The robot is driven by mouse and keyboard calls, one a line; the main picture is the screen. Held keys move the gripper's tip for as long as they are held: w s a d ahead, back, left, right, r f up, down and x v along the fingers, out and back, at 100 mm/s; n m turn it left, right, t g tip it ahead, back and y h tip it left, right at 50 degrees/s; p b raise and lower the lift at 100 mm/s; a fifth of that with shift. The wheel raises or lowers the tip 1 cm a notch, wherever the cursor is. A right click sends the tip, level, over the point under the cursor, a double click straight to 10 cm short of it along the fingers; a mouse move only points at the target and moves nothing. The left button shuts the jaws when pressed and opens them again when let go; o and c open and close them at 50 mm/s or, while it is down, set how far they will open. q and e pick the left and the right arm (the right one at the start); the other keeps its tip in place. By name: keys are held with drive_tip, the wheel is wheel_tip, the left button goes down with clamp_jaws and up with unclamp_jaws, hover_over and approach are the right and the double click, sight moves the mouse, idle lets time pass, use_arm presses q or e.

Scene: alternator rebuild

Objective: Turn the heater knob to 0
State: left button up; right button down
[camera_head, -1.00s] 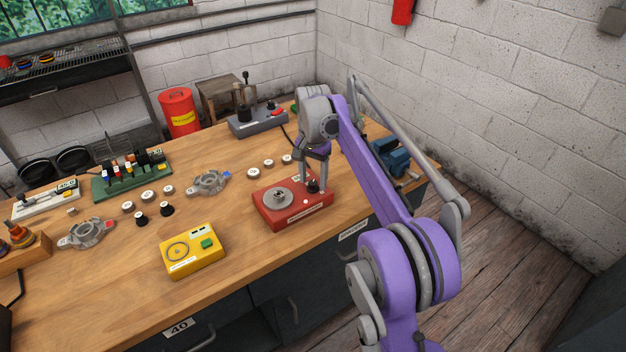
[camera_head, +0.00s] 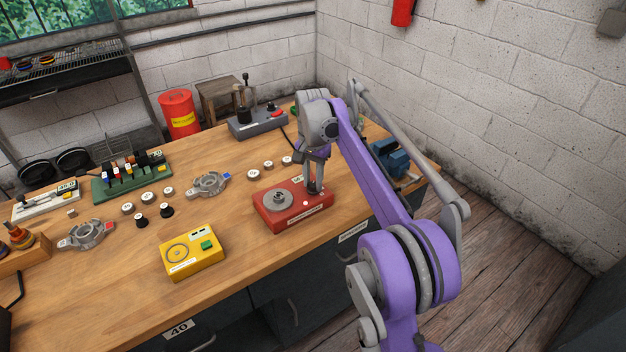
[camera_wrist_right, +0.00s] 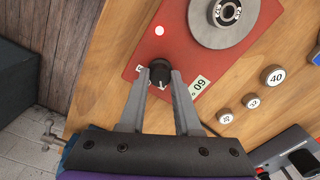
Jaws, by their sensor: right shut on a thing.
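The heater is a red box (camera_head: 290,220) near the front right of the bench, with a round grey plate (camera_head: 278,198) on top. Its black knob (camera_wrist_right: 160,70) shows in the right wrist view, between the fingertips of my right gripper (camera_wrist_right: 160,76). The gripper is shut on the knob, reaching down from above in the head view (camera_head: 316,190). A white label reading 60 (camera_wrist_right: 199,87) is beside the knob; another small label is partly hidden by a finger. The knob's pointer is hard to read. My left gripper is not in view.
A yellow tester (camera_head: 193,252) stands to the left of the heater. Small round numbered parts (camera_head: 253,174) lie behind it. A grey press (camera_head: 257,122) is at the back, and a blue vise (camera_head: 390,157) is to the right. Bare wood lies around the heater.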

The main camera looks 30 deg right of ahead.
drive_tip(key=shift+n, duration=0.3)
drive_tip(key=n+p, duration=0.2)
drive_tip(key=n, duration=0.1)
drive_tip(key=shift+r+n, duration=0.1)
drive_tip(key=shift+n, duration=0.3)
drive_tip(key=n+p, duration=0.1)
drive_tip(key=n, duration=0.4)
drive_tip(key=shift+n+p, duration=0.3)
drive_tip(key=shift+n, duration=0.1)
drive_tip(key=c, duration=0.6)
unclamp_jaws()
